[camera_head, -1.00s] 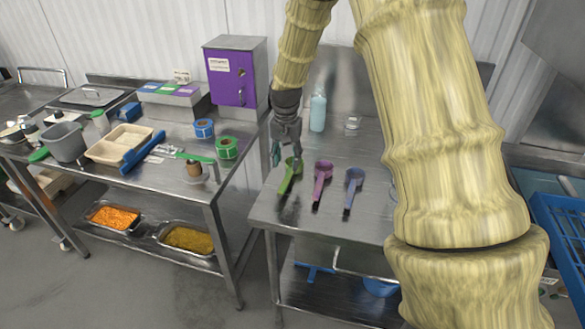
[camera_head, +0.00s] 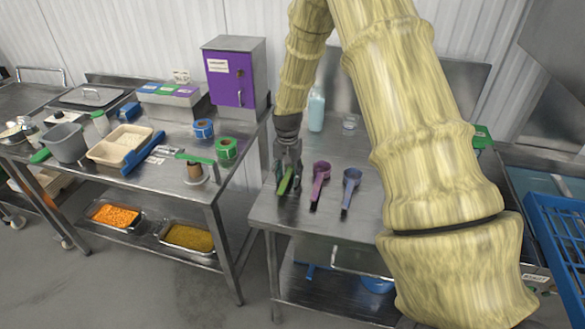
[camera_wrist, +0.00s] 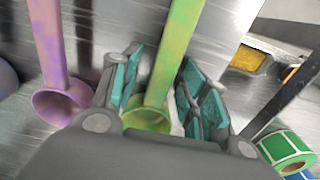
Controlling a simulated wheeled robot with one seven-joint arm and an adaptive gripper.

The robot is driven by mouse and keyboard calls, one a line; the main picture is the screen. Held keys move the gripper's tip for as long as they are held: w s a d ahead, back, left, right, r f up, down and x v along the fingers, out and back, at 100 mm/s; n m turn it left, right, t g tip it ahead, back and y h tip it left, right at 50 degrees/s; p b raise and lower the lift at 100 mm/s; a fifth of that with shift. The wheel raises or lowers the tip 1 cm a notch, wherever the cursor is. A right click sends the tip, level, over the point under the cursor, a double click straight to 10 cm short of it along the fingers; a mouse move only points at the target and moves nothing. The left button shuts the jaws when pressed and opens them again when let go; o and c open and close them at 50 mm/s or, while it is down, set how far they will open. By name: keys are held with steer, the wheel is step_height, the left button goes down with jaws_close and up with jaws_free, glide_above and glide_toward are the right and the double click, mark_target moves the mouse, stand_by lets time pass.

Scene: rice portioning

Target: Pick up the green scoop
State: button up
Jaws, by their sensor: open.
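The green scoop (camera_head: 285,182) lies on the right steel table, at the left end of a row of scoops. In the wrist view the green scoop (camera_wrist: 152,112) lies between my two fingers, its handle running away toward the top. My gripper (camera_head: 286,178) points down over it, and in the wrist view my gripper (camera_wrist: 155,85) is open with a teal-padded finger on each side. Small gaps show between the pads and the scoop. In the head view my gripper hides most of the scoop's bowl.
A purple scoop (camera_head: 320,180) and a blue scoop (camera_head: 351,183) lie just right of the green one. A light-blue bottle (camera_head: 316,112) stands behind. The table (camera_head: 300,217) is bare in front. A green tape roll (camera_head: 226,148) sits on the left table.

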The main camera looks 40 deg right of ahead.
jaws_close()
steer(key=shift+r, duration=0.1)
stand_by(0.3)
